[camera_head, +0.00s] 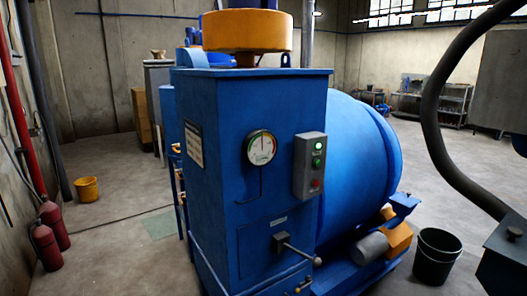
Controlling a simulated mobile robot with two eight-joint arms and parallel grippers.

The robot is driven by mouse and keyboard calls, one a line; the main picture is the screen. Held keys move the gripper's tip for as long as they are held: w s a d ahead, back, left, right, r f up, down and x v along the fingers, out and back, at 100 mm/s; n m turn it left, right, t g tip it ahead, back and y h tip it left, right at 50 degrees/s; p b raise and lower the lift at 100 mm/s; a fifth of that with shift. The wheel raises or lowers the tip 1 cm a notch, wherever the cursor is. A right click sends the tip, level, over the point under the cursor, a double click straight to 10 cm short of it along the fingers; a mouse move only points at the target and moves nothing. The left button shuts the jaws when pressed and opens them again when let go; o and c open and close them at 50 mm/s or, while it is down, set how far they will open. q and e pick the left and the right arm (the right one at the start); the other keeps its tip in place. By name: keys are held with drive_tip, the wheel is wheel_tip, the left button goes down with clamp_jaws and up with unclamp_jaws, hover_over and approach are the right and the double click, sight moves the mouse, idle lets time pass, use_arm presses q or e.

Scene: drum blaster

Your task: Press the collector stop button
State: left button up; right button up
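A grey control box (309,166) is fixed to the front of a tall blue cabinet (215,200). It carries a lit green lamp (318,145) at the top, a green button (317,162) in the middle and a red button (315,184) at the bottom. No label on the red button is readable. Neither of my grippers is in view.
A round gauge (261,148) sits left of the box, and a lever (298,249) sticks out below it. A blue drum (360,150) lies behind the cabinet. A black bucket (437,256) and a dark hose (437,130) are at right. Floor is open at left.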

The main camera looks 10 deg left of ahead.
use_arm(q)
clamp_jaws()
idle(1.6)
